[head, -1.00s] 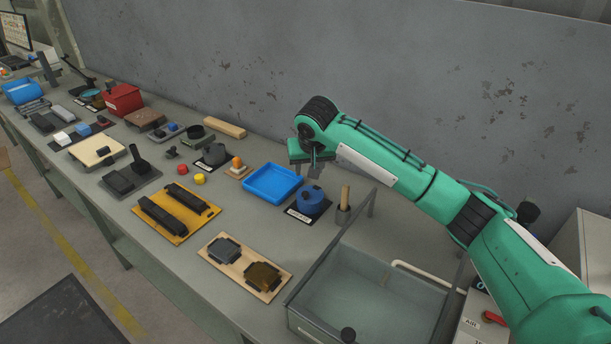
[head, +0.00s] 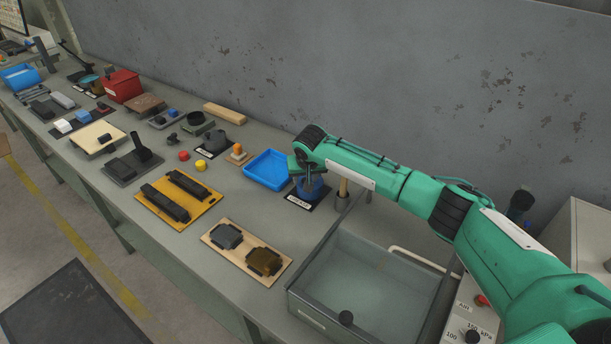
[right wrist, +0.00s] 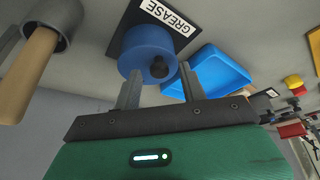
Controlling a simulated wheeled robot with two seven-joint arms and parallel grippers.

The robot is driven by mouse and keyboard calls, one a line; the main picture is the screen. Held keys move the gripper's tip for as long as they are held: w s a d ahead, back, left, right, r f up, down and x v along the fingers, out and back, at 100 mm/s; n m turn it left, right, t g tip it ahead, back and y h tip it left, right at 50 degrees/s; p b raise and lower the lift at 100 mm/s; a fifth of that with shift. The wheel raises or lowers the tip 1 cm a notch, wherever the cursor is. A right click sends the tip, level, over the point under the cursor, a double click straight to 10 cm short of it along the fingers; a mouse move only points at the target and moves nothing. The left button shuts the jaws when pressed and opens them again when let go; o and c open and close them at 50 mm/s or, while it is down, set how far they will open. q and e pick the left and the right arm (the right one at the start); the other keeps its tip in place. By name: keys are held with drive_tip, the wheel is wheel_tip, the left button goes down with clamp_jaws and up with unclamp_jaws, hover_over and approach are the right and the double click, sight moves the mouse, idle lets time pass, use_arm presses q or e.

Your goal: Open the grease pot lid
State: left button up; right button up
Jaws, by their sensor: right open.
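The blue grease pot (head: 313,191) stands on a dark mat with a GREASE label, partly hidden behind my right gripper in the head view. In the right wrist view the round blue pot (right wrist: 143,46) shows with a small dark knob (right wrist: 159,67) on it. My right gripper (right wrist: 160,84) is open, its two fingers apart on either side of the knob in that view. In the head view the right gripper (head: 309,172) is over the pot. Contact between the fingers and the knob cannot be made out. My left gripper is not in view.
A blue tray (head: 268,169) sits close left of the pot. A dark cup with a wooden handle (head: 343,188) stands close to its right. A clear-walled box (head: 365,285) is in front right, and a grey wall (head: 400,80) rises behind the bench.

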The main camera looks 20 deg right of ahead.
clamp_jaws()
idle(0.3)
